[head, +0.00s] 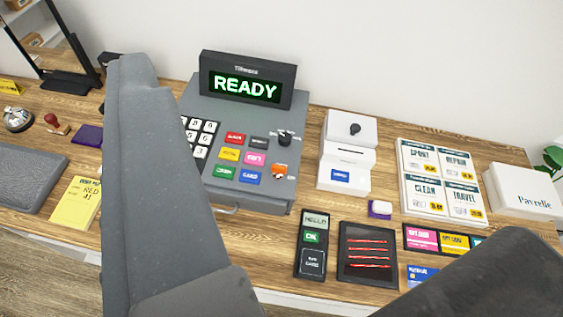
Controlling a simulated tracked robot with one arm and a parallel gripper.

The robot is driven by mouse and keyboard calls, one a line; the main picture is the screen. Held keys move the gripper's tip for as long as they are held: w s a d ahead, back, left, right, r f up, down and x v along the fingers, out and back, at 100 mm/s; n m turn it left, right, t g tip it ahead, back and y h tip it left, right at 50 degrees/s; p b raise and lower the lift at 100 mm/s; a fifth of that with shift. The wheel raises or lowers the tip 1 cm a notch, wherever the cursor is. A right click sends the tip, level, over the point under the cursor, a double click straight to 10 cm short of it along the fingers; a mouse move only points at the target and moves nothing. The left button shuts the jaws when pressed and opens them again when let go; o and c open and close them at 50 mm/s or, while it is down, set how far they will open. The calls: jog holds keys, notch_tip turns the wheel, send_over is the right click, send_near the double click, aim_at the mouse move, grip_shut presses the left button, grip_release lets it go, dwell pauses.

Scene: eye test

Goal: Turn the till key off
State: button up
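The grey till (240,108) stands on the wooden counter, its raised screen (245,88) reading READY in green. On the right of its sloped top is a black key switch (285,138) with small pale marks around it; I cannot make out which mark it points to. An orange piece (280,171) sits just below it, perhaps the key's tag; I cannot tell if they are joined. My gripper (328,150) is open, with one grey finger at left and a darker one at lower right. Nothing shows held between them. The left finger hides part of the till's keypad (199,137).
A white box-like device (347,150) with a black knob stands right of the till. A card terminal (312,242) and a dark pad with red lines (368,253) lie in front. A card display (440,180) is farther right.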

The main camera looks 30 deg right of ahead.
jog(key=o, duration=0.3)
jog(key=shift+o, duration=0.2)
jog(key=m+g+h+p, duration=0.2)
jog(key=m+g+p, duration=0.55)
jog(key=g, duration=0.45)
send_over(279, 166)
jog(key=s+a, duration=0.3)
jog(key=s, duration=0.1)
notch_tip(279, 166, down, 33)
jog(key=shift+n, duration=0.35)
jog(key=x, duration=0.4)
jog(key=p+x, duration=0.1)
jog(key=x, duration=0.3)
jog(key=p+x, duration=0.1)
jog(key=x, duration=0.4)
jog(key=shift+d, duration=0.3)
